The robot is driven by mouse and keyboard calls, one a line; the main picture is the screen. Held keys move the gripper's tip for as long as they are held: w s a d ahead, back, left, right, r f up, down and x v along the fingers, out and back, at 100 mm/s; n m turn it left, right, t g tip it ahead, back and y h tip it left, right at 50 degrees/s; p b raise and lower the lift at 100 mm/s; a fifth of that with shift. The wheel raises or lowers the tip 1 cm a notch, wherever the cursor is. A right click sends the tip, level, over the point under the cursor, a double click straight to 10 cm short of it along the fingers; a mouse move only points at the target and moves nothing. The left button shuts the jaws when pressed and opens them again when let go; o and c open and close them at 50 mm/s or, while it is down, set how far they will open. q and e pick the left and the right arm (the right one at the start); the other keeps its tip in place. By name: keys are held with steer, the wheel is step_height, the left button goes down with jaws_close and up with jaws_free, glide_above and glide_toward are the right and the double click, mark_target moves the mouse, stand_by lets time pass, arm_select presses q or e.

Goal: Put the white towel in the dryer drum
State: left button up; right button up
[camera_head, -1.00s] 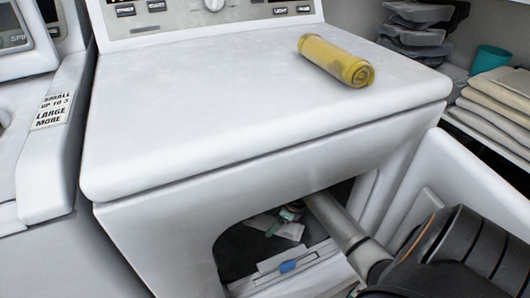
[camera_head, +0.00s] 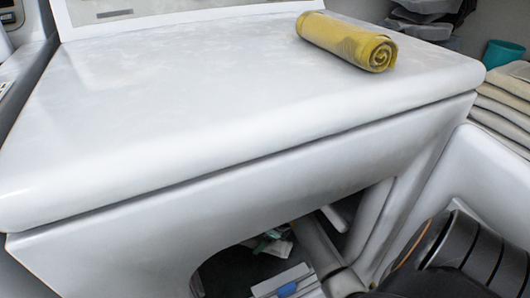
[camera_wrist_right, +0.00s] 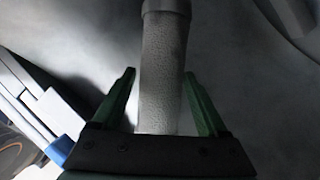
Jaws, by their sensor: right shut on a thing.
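A pale grey-white cylinder, which I take to be the rolled white towel (camera_wrist_right: 162,50), fills the middle of the right wrist view. My right gripper (camera_wrist_right: 159,76) has its two green fingers on either side of it and is shut on it. In the head view my dark right arm comes in at the lower right, by the opening of the white dryer (camera_head: 110,250). The fingers are hard to make out there. Only part of the dark drum (camera_head: 228,272) shows through the opening; its depth is hidden. My left gripper is not in view.
A yellow rolled towel (camera_head: 348,41) lies on the dryer top. The open white door (camera_head: 490,180) stands right of the opening. Folded beige towels (camera_head: 505,105) and a teal cup (camera_head: 502,53) are at right.

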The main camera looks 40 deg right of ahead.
steer(key=shift+f, duration=0.35)
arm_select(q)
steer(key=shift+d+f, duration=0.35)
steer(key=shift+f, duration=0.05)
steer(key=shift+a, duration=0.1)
arm_select(e)
steer(key=shift+f+b, duration=0.4)
steer(key=shift+f, duration=0.2)
steer(key=o, duration=1.5)
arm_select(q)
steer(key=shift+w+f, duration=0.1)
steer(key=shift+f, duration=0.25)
